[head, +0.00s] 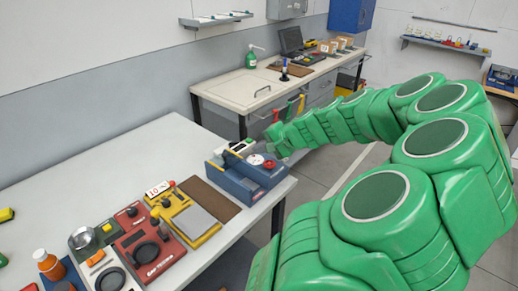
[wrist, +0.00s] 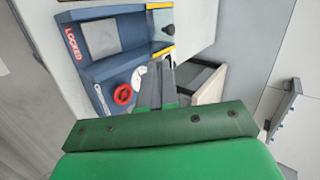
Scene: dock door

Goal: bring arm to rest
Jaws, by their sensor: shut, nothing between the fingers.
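My green arm reaches from the right of the head view toward the blue box at the table's far right corner. My gripper (head: 274,146) is at the arm's far end, just above and beside the blue box (head: 240,186). In the wrist view my gripper (wrist: 160,66) shows its grey fingers together, with nothing held. The blue box (wrist: 103,68) lies just beyond, with a "LOCKED" label and a red ring (wrist: 123,95). I cannot tell whether the fingers touch it.
A yellow device (head: 186,221), a red device (head: 147,247) and an orange-capped bottle (head: 48,264) stand on the white table (head: 95,165). A second bench (head: 245,92) with a green spray bottle (head: 251,58) and laptop stands behind. Floor shows between the tables.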

